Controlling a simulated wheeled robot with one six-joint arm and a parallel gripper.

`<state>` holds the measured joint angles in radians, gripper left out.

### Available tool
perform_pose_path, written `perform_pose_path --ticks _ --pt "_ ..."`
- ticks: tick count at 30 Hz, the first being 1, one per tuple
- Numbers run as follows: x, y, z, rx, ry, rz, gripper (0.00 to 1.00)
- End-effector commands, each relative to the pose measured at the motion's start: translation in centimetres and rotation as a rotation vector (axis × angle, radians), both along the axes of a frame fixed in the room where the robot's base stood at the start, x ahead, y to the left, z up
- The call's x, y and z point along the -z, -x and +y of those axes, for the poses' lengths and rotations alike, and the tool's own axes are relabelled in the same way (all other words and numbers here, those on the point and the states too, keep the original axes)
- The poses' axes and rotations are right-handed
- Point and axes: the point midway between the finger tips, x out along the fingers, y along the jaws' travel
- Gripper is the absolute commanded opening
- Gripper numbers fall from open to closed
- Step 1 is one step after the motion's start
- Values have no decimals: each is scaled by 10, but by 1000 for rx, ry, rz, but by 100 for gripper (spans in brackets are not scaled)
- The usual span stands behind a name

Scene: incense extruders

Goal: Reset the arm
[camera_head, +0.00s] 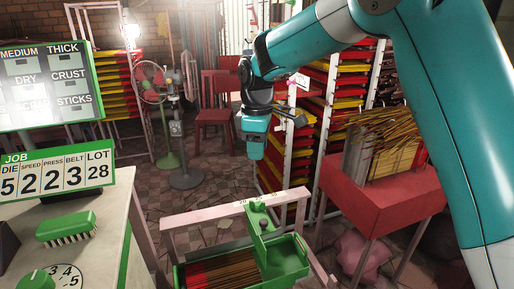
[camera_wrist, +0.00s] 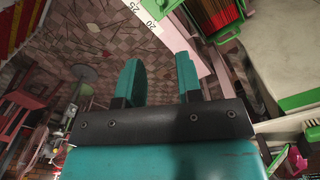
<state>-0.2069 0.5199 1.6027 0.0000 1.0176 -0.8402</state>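My teal arm reaches in from the upper right in the head view and bends down to my gripper (camera_wrist: 157,66), which hangs in the air above the tiled floor and beyond the green tray. In the wrist view its two teal fingers stand apart with nothing between them. Floor tiles show through the gap. In the head view the fingers are too small to tell apart.
A green tray (camera_head: 292,262) with brown sticks sits on a pink frame (camera_head: 178,241). A worktable (camera_head: 99,234) with a green brush (camera_head: 66,229) is at left. A red stand (camera_head: 378,201) holds stick bundles at right. Fans (camera_head: 150,83), a red chair (camera_head: 214,112) and racks stand behind.

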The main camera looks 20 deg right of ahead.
Motion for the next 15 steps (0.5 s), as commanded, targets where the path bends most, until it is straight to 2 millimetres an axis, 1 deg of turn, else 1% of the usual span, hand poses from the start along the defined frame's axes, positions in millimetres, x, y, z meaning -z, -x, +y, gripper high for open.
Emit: perform_pose_path --ticks 12,14,15 --pt "0 0 0 1 -1 0 33" --pt "-3 5 1 5 -4 -2 33" --pt "-7 11 2 14 -11 -5 33"
